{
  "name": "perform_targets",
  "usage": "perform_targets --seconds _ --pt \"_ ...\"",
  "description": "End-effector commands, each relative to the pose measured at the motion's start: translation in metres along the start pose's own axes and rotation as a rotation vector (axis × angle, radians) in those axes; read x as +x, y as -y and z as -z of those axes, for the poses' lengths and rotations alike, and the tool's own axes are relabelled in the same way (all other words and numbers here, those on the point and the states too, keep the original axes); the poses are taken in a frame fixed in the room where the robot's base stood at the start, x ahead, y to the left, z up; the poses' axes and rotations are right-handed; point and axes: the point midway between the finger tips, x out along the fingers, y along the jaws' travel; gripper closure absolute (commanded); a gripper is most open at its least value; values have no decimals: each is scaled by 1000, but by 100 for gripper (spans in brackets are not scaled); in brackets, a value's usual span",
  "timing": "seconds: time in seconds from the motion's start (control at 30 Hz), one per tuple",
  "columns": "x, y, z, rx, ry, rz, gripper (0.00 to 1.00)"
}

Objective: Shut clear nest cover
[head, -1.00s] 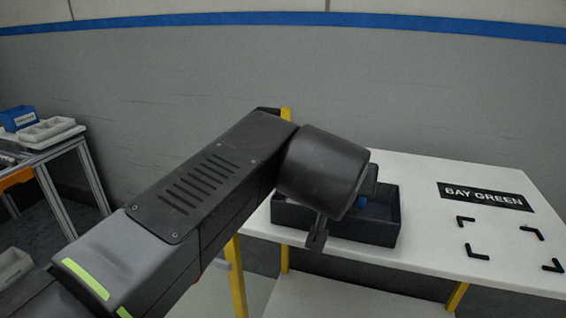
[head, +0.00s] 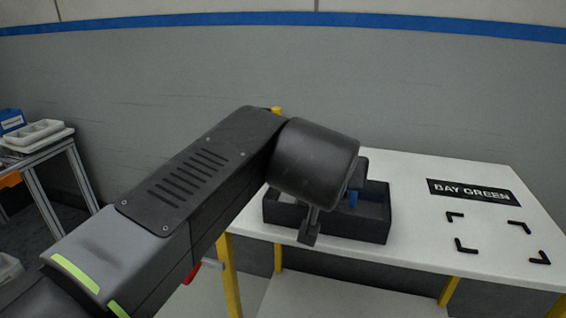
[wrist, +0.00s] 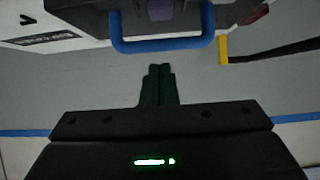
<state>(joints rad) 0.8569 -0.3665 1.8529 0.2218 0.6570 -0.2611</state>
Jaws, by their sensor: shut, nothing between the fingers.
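A dark open-topped box (head: 345,228) stands near the table's front left edge in the head view, partly hidden by my wrist. A blue piece (head: 353,198) shows in it. In the wrist view, a blue U-shaped handle (wrist: 163,46) hangs from a dark body (wrist: 88,20) at the top. I cannot make out a clear cover panel or its angle. My gripper (wrist: 158,70) is shut and empty, its fingertips pointing at the handle, with a gap between them in the picture. The head view mostly hides the fingers.
The white table (head: 415,235) is clear around the black corner marks (head: 498,238) and the "BAY GREEN" label (head: 473,192). A yellow table leg (head: 230,275) is close to my arm. A side bench (head: 40,150) with trays stands far left.

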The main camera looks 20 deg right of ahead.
Motion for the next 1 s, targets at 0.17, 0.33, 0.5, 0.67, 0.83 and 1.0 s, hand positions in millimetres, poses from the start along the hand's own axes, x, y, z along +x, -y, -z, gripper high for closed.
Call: perform_targets --seconds 0.17,0.33,0.5,0.67,0.83,1.0 --pt "-12 1 35 -1 -10 1 100" --pt "-47 0 28 0 -15 -2 100" --pt "-79 0 24 1 -15 -3 100" --pt "-96 0 21 0 -12 -3 100" --pt "-104 1 20 -1 -12 0 100" --pt "-105 1 19 -2 -11 1 100"
